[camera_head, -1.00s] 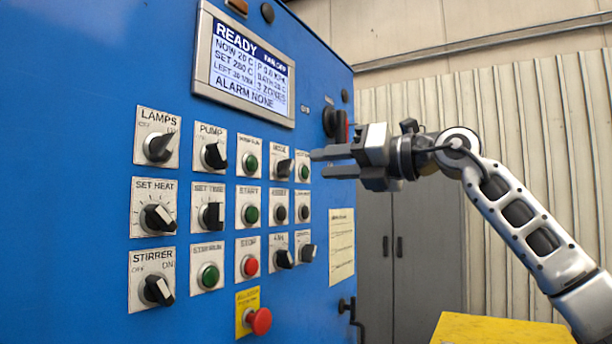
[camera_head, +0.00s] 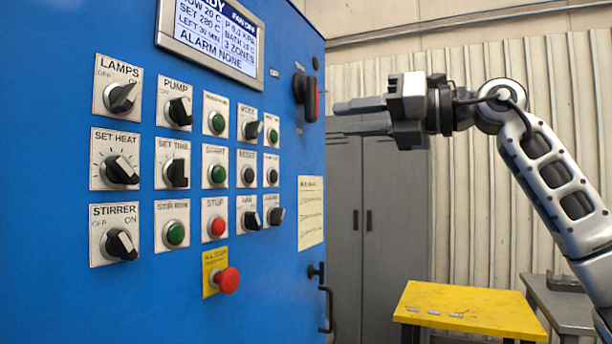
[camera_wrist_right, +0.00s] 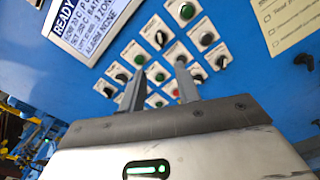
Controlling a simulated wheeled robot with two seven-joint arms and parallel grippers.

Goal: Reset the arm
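My right gripper (camera_head: 338,115) is in the head view, right of the blue control panel (camera_head: 130,285), with its fingers pointing left. Its two fingers are apart with nothing between them. In the right wrist view the fingers (camera_wrist_right: 158,85) also show apart and empty, in front of the panel's knobs and buttons. My right arm (camera_head: 550,180) reaches in from the right side. In the head view the fingertips appear just right of a red-and-black rotary switch (camera_head: 307,96); whether they touch it I cannot tell, but a gap shows. My left gripper is in neither view.
The panel carries a display (camera_head: 215,45), several knobs and buttons, and a red stop button (camera_head: 226,280) on a yellow plate. A yellow table (camera_head: 470,312) stands at lower right, beside a grey table (camera_head: 562,305). A grey cabinet (camera_head: 375,215) stands behind.

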